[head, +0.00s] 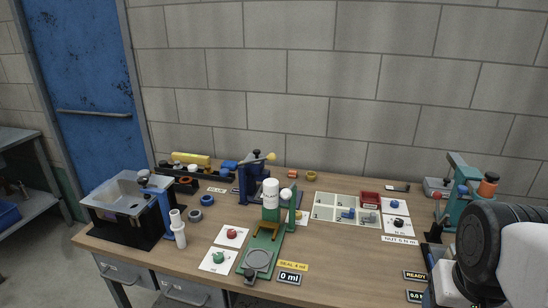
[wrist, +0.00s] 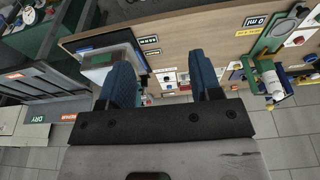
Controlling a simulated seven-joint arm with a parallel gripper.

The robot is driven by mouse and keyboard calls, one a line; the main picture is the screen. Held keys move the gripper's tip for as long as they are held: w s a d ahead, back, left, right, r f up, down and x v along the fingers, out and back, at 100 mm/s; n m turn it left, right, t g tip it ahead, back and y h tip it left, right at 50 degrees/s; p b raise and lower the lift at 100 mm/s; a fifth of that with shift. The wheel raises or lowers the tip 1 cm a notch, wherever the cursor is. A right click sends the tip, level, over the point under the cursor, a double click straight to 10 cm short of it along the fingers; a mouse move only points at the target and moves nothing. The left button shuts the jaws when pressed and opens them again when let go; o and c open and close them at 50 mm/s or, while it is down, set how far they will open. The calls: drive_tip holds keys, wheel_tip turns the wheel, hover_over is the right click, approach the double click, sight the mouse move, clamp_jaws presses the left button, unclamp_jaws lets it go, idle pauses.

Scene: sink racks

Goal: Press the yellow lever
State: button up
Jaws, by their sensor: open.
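A blue stand (head: 252,182) at the back middle of the bench carries a lever with a yellow tip (head: 271,157), pointing right and slightly up. This is the most lever-like yellow part I see; I cannot tell it apart in the wrist view. A green stand (head: 270,232) in front of it holds a white bottle and a yellow-brown frame; the green stand also shows at the right of the wrist view (wrist: 262,62). My gripper (wrist: 163,78) is open and empty, its two blue fingers wide apart. In the head view only my arm shows, at the far right, well away from the lever.
A clear-topped bin (head: 115,195) stands at the left, and a teal press (head: 460,185) at the right near my arm. A parts tray (head: 335,213), cards and rings lie between. A yellow block (head: 190,158) sits at the back left.

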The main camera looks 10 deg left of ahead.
drive_tip(key=shift+c, duration=0.3)
drive_tip(key=shift+w+r, duration=0.1)
drive_tip(key=c, duration=0.5)
drive_tip(key=shift+w+a+r, duration=0.15)
drive_tip(key=shift+w+r, duration=0.15)
drive_tip(key=shift+w, duration=0.15)
drive_tip(key=c, duration=0.4)
drive_tip(key=w+a+r, duration=0.1)
drive_tip(key=w+r, duration=0.1)
drive_tip(key=w, duration=0.3)
drive_tip(key=w+a+r, duration=0.2)
drive_tip(key=w+r, duration=0.1)
drive_tip(key=w, duration=0.2)
drive_tip(key=w+a+r, duration=0.2)
drive_tip(key=w, duration=0.3)
drive_tip(key=shift+w+a+r, duration=0.1)
drive_tip(key=shift+a+r, duration=0.1)
drive_tip(key=shift+a, duration=0.05)
clamp_jaws()
drive_tip(key=w+a+r, duration=0.4)
drive_tip(key=w+a, duration=0.6)
drive_tip(key=w, duration=0.5)
drive_tip(key=w+a+f, duration=0.1)
drive_tip(key=w+a, duration=0.9)
drive_tip(key=a, duration=0.4)
drive_tip(key=w+a+f+t, duration=0.1)
drive_tip(key=w+a+f, duration=0.1)
drive_tip(key=w+a, duration=0.9)
drive_tip(key=a, duration=0.4)
drive_tip(key=shift+a, duration=0.25)
